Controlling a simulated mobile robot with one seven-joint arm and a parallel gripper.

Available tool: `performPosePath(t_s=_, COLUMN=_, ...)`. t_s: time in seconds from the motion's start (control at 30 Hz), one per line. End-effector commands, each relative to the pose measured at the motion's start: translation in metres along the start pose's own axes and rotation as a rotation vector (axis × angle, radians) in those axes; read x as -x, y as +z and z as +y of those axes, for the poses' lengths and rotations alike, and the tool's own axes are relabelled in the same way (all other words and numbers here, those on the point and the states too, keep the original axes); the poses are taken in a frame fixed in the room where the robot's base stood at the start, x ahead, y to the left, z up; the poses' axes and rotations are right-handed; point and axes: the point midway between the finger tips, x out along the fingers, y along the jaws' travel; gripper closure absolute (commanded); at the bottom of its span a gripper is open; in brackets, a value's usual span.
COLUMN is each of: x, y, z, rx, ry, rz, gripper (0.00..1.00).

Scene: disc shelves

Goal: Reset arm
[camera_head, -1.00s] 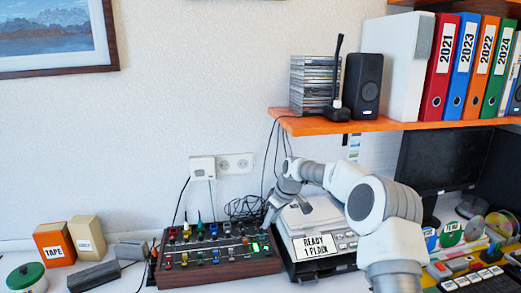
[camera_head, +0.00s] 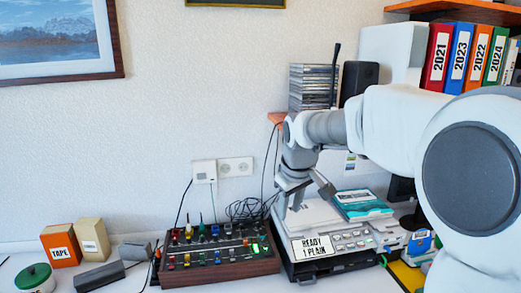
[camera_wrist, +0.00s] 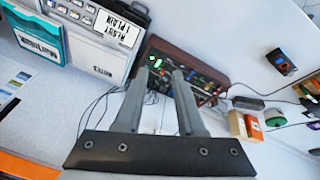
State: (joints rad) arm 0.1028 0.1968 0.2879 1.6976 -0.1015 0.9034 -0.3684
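My arm reaches in from the right in the head view. My gripper (camera_head: 306,198) hangs above the left part of the white printer (camera_head: 345,246), whose sign reads READY 1 PLAIN. Its fingers are spread apart. In the wrist view, my gripper (camera_wrist: 160,71) shows two grey fingers with an empty gap between them. The mixer panel (camera_wrist: 188,80) lies beyond the fingertips there, and the printer (camera_wrist: 100,58) is at the upper left.
The mixer panel (camera_head: 215,256) with coloured knobs stands left of the printer. A teal box (camera_head: 362,204) lies on the printer. An orange TAPE box (camera_head: 60,246) and a green-lidded jar (camera_head: 34,278) stand at the left.

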Motion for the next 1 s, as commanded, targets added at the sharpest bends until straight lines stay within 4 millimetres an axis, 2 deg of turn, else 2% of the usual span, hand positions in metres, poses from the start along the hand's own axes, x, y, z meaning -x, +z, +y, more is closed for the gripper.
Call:
performPosePath(t_s=0.03, x=0.019, y=0.012, z=-0.003, rx=-0.022, ry=0.019, rz=0.002, gripper=0.62)
performPosePath(t_s=0.2, x=0.061, y=0.057, z=-0.013, rx=-0.121, ry=0.063, rz=0.008, gripper=0.62)
performPosePath(t_s=0.5, x=0.114, y=0.145, z=-0.039, rx=-0.32, ry=0.105, rz=0.046, gripper=0.62)
performPosePath(t_s=0.63, x=0.126, y=0.183, z=-0.053, rx=-0.41, ry=0.106, rz=0.072, gripper=0.62)
performPosePath(t_s=0.8, x=0.131, y=0.223, z=-0.071, rx=-0.511, ry=0.091, rz=0.104, gripper=0.62)
performPosePath(t_s=1.0, x=0.13, y=0.246, z=-0.083, rx=-0.57, ry=0.076, rz=0.124, gripper=0.62)
